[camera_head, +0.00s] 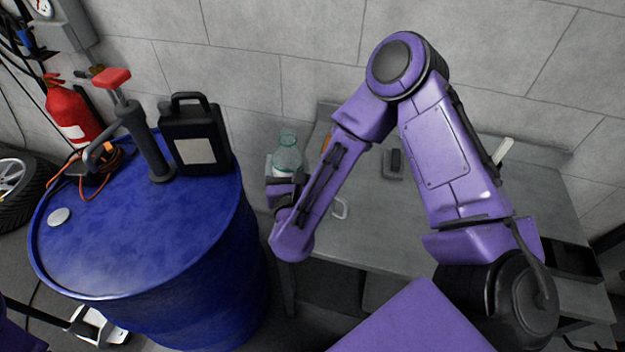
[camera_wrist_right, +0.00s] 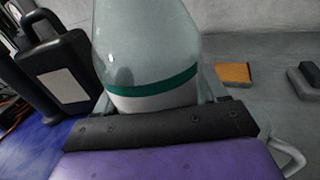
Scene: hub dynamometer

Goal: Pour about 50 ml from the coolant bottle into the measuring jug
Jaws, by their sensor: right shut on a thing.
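A clear greenish bottle (camera_head: 287,155) with a teal band, seemingly the coolant bottle, stands roughly upright at the left end of the grey bench. My right gripper (camera_head: 283,190) is shut around its lower part. In the right wrist view the bottle (camera_wrist_right: 150,50) rises from the jaws, with a pale zone below the teal band; its top is cut off. A pale loop handle (camera_head: 340,208), probably the measuring jug's, shows just right of my forearm and in the right wrist view (camera_wrist_right: 292,155). The rest of that vessel is hidden. My left gripper is not in view.
A blue drum (camera_head: 150,240) stands left of the bench, bearing a black canister (camera_head: 197,140), a hand pump (camera_head: 145,140) and an orange cable. On the bench (camera_head: 385,220) lie an orange block (camera_wrist_right: 234,74) and a dark block (camera_head: 395,163). A grey wall closes the back.

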